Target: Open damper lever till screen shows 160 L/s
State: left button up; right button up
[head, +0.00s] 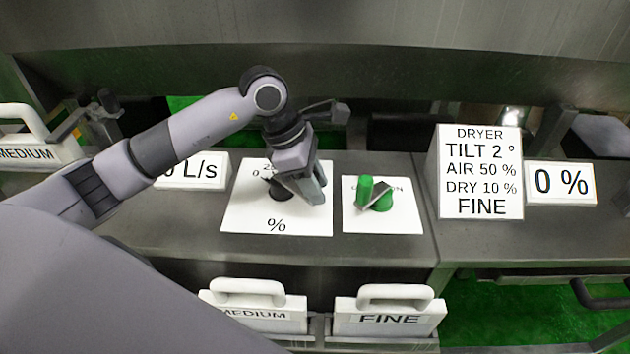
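A white plate (240,215) marked "%" with a scale lies on the grey counter. A dark knob or lever (279,192) sits on it, partly hidden by my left gripper (306,190). The gripper points down at its right side; contact and finger opening cannot be made out. The L/s screen (205,171) stands behind my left arm, which hides most of its number; only a last digit, seemingly 0, and "L/s" show. I cannot tell for sure which control is the damper lever. My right gripper is not in view.
A green-handled switch (381,197) sits on a white plate (400,222) just right of the gripper. A "DRYER" sign (480,172) and a "0 %" screen (561,183) stand farther right. White-handled "MEDIUM" (255,313) and "FINE" (388,317) boxes line the front.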

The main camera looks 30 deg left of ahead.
pick_arm(q)
grip_shut()
jog(key=s+m+b, duration=0.1)
jog(key=s+a+m+g+b, duration=0.1)
jog(key=m+b, duration=0.1)
jog(key=shift+f, duration=0.2)
jog(key=shift+s+a+m+b, duration=0.1)
jog(key=shift+s+m+b, duration=0.25)
jog(key=shift+m+b, duration=0.2)
jog(key=shift+s+a+r+m+g, duration=0.1)
jog(key=shift+s+m+g, duration=0.1)
jog(key=shift+m+g, duration=0.1)
jog(key=shift+s+a+r+h, duration=0.1)
jog(key=shift+s+r+h, duration=0.1)
jog(key=shift+h, duration=0.1)
jog(key=o, duration=0.8)
grip_release()
